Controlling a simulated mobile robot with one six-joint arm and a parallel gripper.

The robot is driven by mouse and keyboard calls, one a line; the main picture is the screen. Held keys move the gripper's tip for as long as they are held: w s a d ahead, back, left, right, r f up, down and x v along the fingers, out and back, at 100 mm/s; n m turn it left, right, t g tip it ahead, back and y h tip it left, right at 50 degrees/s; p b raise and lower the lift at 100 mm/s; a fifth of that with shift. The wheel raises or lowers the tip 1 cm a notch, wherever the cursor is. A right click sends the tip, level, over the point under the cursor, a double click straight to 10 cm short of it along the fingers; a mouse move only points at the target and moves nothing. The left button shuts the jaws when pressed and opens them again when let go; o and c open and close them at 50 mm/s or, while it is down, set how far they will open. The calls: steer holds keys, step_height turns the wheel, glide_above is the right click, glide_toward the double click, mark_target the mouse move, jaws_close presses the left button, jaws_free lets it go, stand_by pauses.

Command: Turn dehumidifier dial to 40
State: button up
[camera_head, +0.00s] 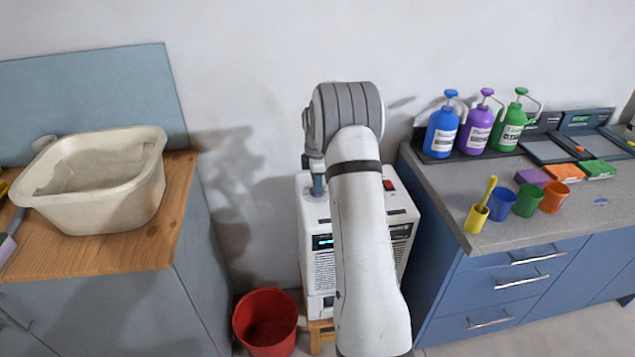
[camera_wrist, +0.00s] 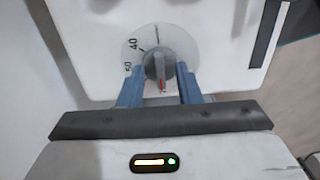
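The dehumidifier (camera_head: 402,219) is a white box standing between the two counters, with a lit display on its front. In the wrist view its grey dial (camera_wrist: 158,65) sits on a round pale scale plate on the white top. The numbers 40 and 50 show to the dial's left. A red mark shows on the dial's side nearest my gripper. My gripper (camera_wrist: 160,80) has its two blue fingers open on either side of the dial, with narrow gaps; contact is not clear. In the head view my arm hides much of the dehumidifier, the dial and the fingertips.
A wooden counter with a cream basin (camera_head: 110,195) stands left. A grey-topped blue cabinet (camera_head: 500,285) stands right, holding pump bottles (camera_head: 478,128), cups (camera_head: 502,205) and sponges. A red bucket (camera_head: 265,322) is on the floor left of the dehumidifier. A red switch (camera_head: 388,185) is on its top.

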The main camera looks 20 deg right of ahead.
jaws_close()
steer(key=shift+m, duration=0.4)
steer(key=m, duration=0.5)
steer(key=shift+m, duration=0.3)
steer(key=m, duration=1.3)
steer(key=shift+r+m, duration=0.1)
steer(key=shift+m, duration=0.2)
steer(key=m, duration=0.6)
steer(key=shift+m, duration=0.3)
